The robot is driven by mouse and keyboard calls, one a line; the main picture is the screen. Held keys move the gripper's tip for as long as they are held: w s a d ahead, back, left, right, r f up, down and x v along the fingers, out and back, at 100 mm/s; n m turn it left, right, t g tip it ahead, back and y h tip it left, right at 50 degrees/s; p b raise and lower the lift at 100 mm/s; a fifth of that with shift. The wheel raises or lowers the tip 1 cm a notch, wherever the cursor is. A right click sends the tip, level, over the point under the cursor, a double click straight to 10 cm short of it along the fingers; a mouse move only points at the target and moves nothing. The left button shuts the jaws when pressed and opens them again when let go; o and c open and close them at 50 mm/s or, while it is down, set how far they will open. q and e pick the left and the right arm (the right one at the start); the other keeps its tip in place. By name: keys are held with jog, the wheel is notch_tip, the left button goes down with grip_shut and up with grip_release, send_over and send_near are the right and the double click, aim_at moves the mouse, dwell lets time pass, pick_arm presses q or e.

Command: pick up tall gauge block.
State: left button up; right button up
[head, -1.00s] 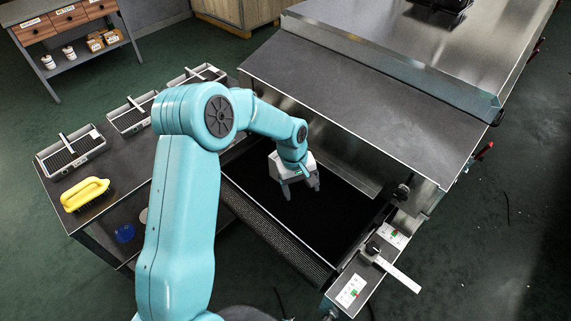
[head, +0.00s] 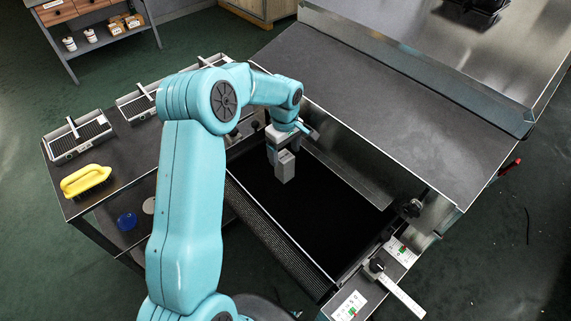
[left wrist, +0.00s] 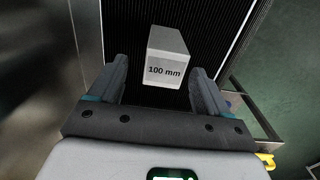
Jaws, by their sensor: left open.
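The tall gauge block (head: 285,166) is a light grey upright block on the black belt. In the left wrist view the block (left wrist: 167,58) shows the label "100 mm" on its near face. My left gripper (left wrist: 160,85) is open, with one finger on each side of the block's near end. I see a gap between each finger and the block. In the head view my left gripper (head: 283,138) is at the block's far side, and its fingers are partly hidden. My right gripper is not in view.
The black belt (head: 310,225) is otherwise bare, with a perforated side rail. A metal hood (head: 390,130) rises behind it. A caliper-like bar (head: 400,295) lies at front right.

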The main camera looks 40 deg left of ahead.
aim_at(284, 171)
pick_arm(q)
jog(key=shift+f, duration=0.35)
jog(key=shift+s+d+f, duration=0.1)
jog(key=shift+s+d, duration=0.05)
jog(key=shift+s, duration=0.05)
notch_tip(284, 171, down, 5)
jog(key=shift+f+p, duration=0.1)
jog(key=shift+p, duration=0.8)
jog(key=shift+s+d, duration=0.1)
jog(key=shift+s, duration=0.05)
jog(key=c, duration=0.9)
grip_shut()
